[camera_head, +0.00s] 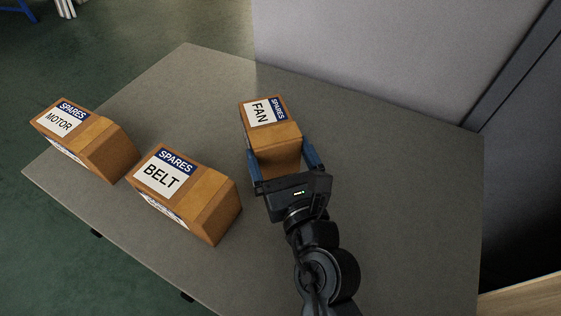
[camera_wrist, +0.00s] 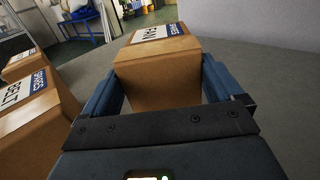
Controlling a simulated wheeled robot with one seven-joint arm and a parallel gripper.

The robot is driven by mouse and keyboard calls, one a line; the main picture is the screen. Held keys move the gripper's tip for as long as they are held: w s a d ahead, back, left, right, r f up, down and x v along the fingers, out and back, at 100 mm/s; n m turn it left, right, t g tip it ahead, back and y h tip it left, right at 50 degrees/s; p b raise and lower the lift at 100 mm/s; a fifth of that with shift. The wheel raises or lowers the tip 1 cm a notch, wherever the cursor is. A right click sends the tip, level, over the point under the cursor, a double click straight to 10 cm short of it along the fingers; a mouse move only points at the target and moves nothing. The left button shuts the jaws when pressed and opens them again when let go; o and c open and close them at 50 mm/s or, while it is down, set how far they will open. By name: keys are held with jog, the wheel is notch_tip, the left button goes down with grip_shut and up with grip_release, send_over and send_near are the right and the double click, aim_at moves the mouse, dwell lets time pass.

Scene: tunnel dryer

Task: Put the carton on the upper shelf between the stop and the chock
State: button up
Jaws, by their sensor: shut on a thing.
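The FAN carton (camera_head: 272,138) is a brown box with a white and blue SPARES label, on the grey table in the head view. My gripper (camera_head: 281,160) is shut on its near end, with one blue finger along each side. In the wrist view the FAN carton (camera_wrist: 162,70) sits between the fingers of my gripper (camera_wrist: 162,88). I cannot tell whether the carton touches the table or is slightly raised. The upper shelf, the stop and the chock are not recognisable in either view.
The BELT carton (camera_head: 187,194) stands left of my gripper, and the MOTOR carton (camera_head: 84,138) stands farther left. The grey table (camera_head: 400,180) is bare on the right. A pale wall panel (camera_head: 370,55) rises behind it. A wooden surface (camera_head: 522,298) shows at lower right.

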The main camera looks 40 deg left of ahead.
jog(key=shift+f, duration=0.4)
jog(key=shift+f, duration=0.1)
jog(key=o, duration=1.2)
jog(key=shift+f, duration=0.25)
jog(key=shift+o, duration=0.5)
jog(key=shift+r, duration=0.15)
